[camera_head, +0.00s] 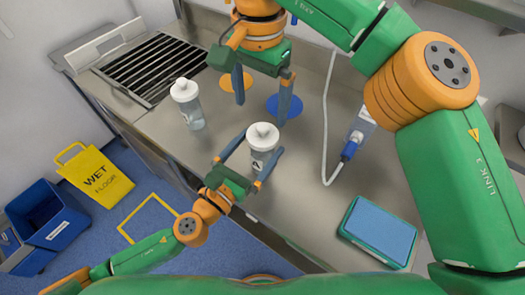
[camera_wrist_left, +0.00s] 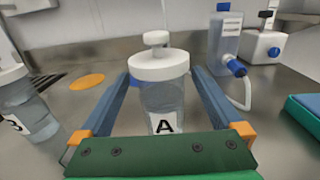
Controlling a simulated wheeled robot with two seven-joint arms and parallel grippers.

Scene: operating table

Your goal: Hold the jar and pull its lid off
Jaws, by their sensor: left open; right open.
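A clear jar labelled A (camera_head: 259,159) stands upright on the steel table, with a white knobbed lid (camera_head: 263,135) on top. In the left wrist view the jar (camera_wrist_left: 164,100) stands between the two fingers, its lid (camera_wrist_left: 158,66) seated on it. My left gripper (camera_head: 248,160) is open, its fingers on either side of the jar's body; whether they touch it I cannot tell. My right gripper (camera_head: 263,103) is open and empty, pointing down behind and above the jar. A second white-lidded jar (camera_head: 191,112) stands to the left; it also shows in the left wrist view (camera_wrist_left: 28,110).
A blue disc (camera_head: 284,106) and an orange disc (camera_head: 228,81) lie on the table at the back. A green-rimmed blue tray (camera_head: 381,232) lies at the right. A white hose (camera_head: 327,120) runs to a bottle (camera_head: 361,124). A black grate (camera_head: 150,68) is at the back left.

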